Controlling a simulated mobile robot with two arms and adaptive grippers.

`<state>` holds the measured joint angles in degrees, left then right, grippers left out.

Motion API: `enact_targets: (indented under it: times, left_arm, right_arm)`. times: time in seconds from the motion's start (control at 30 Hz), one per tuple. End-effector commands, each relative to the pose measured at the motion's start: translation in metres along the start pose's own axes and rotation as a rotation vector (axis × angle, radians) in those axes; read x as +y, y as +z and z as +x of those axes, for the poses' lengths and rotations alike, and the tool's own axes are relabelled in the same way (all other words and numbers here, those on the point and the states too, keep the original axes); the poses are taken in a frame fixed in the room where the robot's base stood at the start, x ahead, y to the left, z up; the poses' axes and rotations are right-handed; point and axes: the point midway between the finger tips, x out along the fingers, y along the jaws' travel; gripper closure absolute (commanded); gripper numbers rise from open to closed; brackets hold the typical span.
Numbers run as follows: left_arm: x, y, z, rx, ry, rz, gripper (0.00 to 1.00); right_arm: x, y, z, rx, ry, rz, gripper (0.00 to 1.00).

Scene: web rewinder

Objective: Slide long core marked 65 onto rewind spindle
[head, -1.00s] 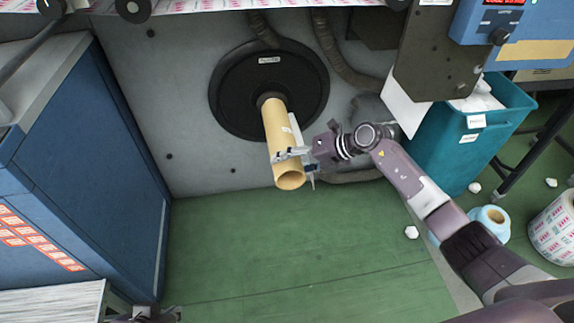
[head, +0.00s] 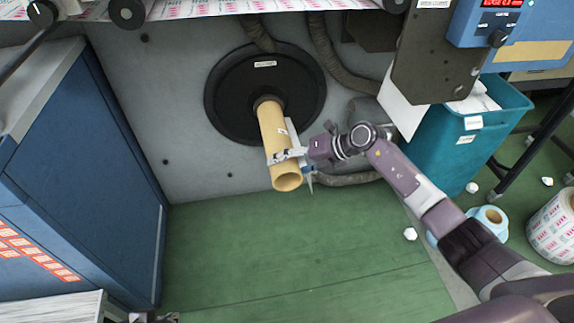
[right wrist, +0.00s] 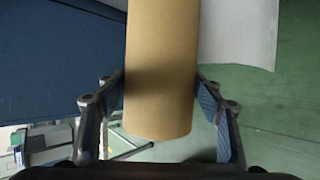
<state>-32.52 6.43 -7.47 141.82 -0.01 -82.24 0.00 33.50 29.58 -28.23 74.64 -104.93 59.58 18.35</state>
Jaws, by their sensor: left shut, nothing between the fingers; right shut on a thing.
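The long core (head: 273,135) is a tan cardboard tube. In the head view it points out from the middle of a black round flange (head: 225,105), its open near end towards me. Its far end meets the dark hub; the rewind spindle is hidden, and I cannot tell how far the core is over it. I cannot read a 65 on it. My right gripper (head: 290,163) is shut on the core near its open end. The right wrist view shows the core (right wrist: 160,70) between both fingers. My left gripper (head: 150,317) is shut and empty, barely in view at the bottom edge.
A blue cabinet (head: 90,180) stands at the left. A teal bin (head: 440,150) is at the right, with label rolls (head: 555,228) on the floor. Hoses (head: 340,65) run by the flange. The green floor (head: 290,250) in front is mostly clear.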

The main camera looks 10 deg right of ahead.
Motion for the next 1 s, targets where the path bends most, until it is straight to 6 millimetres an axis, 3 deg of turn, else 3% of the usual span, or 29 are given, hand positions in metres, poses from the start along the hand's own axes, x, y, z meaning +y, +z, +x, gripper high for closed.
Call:
enact_targets:
  times: [0.37, 0.4, 0.57, 0.87, 1.0]
  left_arm:
    - [0.000, 0.006, -0.001, -0.021, 0.000, 0.000, 1.00]
    - [0.000, 0.006, -0.001, -0.021, 0.000, 0.001, 1.00]
    - [-0.002, 0.006, -0.001, -0.020, -0.003, 0.005, 1.00]
    - [-0.003, 0.001, 0.000, -0.009, -0.006, 0.009, 1.00]
    - [-0.002, 0.002, -0.001, -0.011, -0.005, 0.007, 1.00]
  right_arm:
    - [-0.001, 0.000, 0.001, -0.002, 0.001, -0.001, 0.77]
    - [-0.001, 0.000, 0.001, -0.002, 0.001, -0.001, 0.37]
    - [-0.001, 0.000, 0.001, -0.002, 0.001, -0.001, 0.19]
    - [-0.003, -0.001, 0.001, 0.001, -0.002, 0.001, 0.18]
    - [-0.004, 0.000, -0.011, -0.001, -0.003, 0.000, 0.18]
